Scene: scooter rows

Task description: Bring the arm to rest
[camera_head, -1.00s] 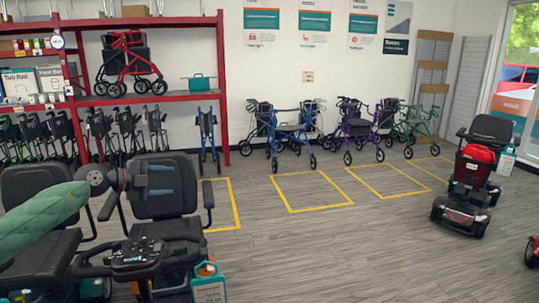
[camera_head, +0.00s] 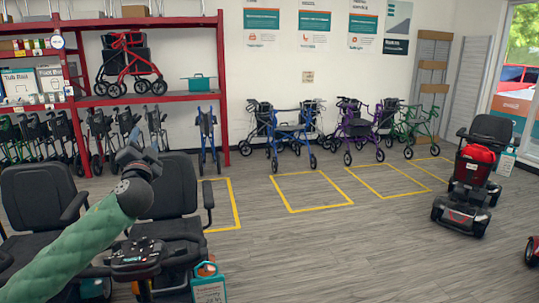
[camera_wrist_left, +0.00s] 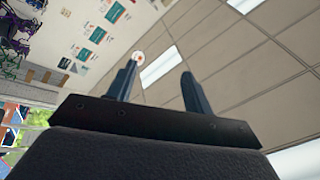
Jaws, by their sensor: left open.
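My left arm, in a green padded sleeve, comes in from the lower left of the head view. Its gripper (camera_head: 140,155) is raised in front of the black scooter seats, pointing up, and partly hidden by the wrist. In the left wrist view the two fingers of the left gripper (camera_wrist_left: 158,88) stand apart with nothing between them. Behind them are ceiling tiles and a tilted wall with posters. My right gripper is not in view.
Scooters with black seats (camera_head: 171,188) stand close by the arm at lower left. A red shelf (camera_head: 150,100) with walkers is behind. Several rollators (camera_head: 290,130) line the wall. A red and black scooter (camera_head: 475,175) stands at right. The middle floor (camera_head: 360,240) is clear.

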